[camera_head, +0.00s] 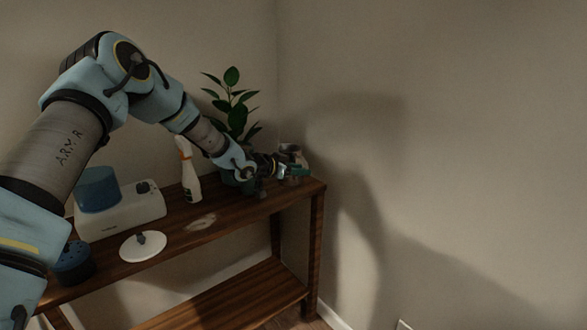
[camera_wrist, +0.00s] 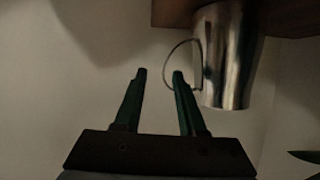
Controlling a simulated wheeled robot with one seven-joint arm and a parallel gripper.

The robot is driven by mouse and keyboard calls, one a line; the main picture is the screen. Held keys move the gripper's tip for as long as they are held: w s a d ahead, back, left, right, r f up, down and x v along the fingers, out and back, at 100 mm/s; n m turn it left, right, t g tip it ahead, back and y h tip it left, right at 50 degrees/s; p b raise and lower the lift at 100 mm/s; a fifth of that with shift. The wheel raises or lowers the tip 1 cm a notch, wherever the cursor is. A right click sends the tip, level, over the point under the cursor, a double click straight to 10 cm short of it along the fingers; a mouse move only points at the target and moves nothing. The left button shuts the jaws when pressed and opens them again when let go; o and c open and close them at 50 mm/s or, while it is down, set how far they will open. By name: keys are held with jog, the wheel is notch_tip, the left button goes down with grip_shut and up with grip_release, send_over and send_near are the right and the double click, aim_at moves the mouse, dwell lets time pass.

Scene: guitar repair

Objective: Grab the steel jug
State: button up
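The steel jug (camera_wrist: 230,58) shows in the wrist view at the upper right, upside down in the picture, with its base against the wooden top. Its thin loop handle (camera_wrist: 166,57) points left. My gripper (camera_wrist: 160,74) is open, with a gap between its two green fingers. The right fingertip overlaps the handle in the picture; I cannot tell whether they touch. In the head view the jug (camera_head: 290,149) stands at the far right end of the table, partly hidden by my gripper (camera_head: 298,171).
A wall stands behind. Right of the table is clear.

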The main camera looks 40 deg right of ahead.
jog(key=shift+w+p+x, duration=0.15)
jog(key=shift+p+x, duration=0.5)
jog(key=shift+x, duration=1.15)
jog(key=shift+w+p+x, duration=0.15)
jog(key=shift+p+x, duration=0.45)
jog(key=shift+x, duration=1.2)
grip_shut()
jog(key=shift+r, duration=0.1)
